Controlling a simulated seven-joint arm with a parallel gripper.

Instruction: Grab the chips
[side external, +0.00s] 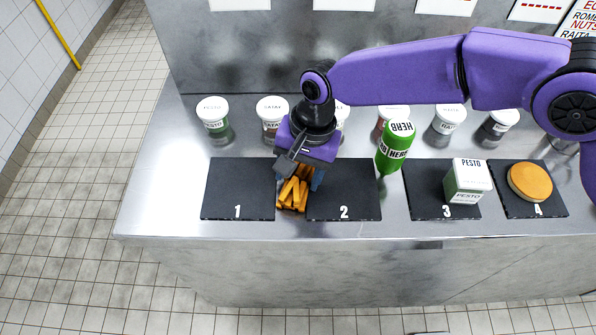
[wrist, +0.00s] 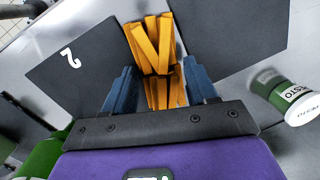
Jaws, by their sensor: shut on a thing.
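The chips (side external: 293,195) are a bundle of orange-yellow sticks between slate 1 and slate 2 in the side view. In the wrist view the chips (wrist: 152,45) stand between the two blue fingers. My gripper (side external: 300,182) is over them, pointing down, with its fingers on either side of the bundle. In the wrist view my gripper (wrist: 160,88) is shut on the chips. I cannot tell whether the chips touch the counter.
Black slate 1 (side external: 225,185) and slate 2 (side external: 355,180) lie either side. A pesto box (side external: 468,182) is on slate 3 and a round orange item (side external: 530,182) on slate 4. Several white-lidded jars (side external: 213,115) line the back.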

